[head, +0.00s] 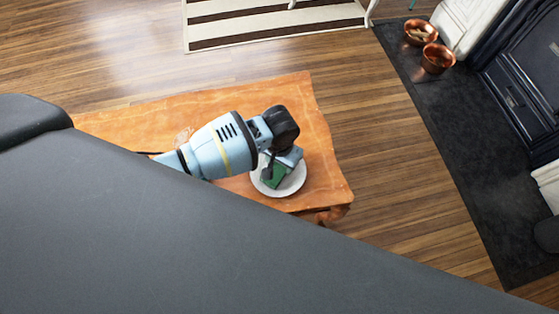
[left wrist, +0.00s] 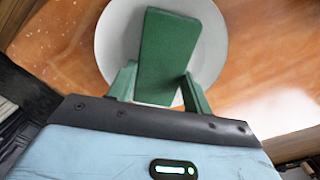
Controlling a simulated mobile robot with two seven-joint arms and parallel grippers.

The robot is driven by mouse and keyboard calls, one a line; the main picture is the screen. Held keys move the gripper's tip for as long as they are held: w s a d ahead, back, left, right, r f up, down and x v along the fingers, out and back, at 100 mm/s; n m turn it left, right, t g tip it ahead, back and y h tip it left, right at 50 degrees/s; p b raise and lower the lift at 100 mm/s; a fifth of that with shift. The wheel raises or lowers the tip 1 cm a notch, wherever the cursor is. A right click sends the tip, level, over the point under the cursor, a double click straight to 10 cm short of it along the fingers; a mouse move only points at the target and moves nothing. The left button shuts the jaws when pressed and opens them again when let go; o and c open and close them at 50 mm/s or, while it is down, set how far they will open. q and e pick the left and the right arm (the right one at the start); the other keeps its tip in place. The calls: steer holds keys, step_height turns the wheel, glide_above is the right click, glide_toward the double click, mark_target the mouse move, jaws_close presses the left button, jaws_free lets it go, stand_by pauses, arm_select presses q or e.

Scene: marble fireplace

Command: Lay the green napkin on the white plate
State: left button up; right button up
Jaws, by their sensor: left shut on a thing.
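The green napkin (left wrist: 165,52) is a folded, flat block between the two fingers of my left gripper (left wrist: 160,92) in the left wrist view. My left gripper is shut on it. The white plate (left wrist: 210,40) shows behind and around the napkin. In the head view the napkin (head: 274,176) appears over the plate (head: 293,186), partly hidden by my left gripper (head: 277,166). I cannot tell whether the napkin touches the plate. My right gripper is not in view.
The plate stands near the right end of an orange wooden table (head: 315,130). Bare wood floor surrounds the table. Copper pots (head: 437,58) stand on a dark hearth (head: 450,130) at the right. A striped rug (head: 270,22) lies at the back.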

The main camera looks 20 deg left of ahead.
mark_target(280, 166)
arm_select(q)
steer(key=shift+f, duration=0.15)
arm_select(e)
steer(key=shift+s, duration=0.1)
arm_select(q)
steer(key=o, duration=1)
steer(key=shift+c, duration=0.2)
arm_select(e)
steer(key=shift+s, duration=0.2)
arm_select(q)
step_height(280, 166, up, 12)
steer(key=p, duration=0.3)
steer(key=shift+r, duration=0.2)
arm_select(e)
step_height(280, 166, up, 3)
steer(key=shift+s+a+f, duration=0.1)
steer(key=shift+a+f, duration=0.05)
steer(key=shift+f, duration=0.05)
arm_select(q)
steer(key=shift+f, duration=0.1)
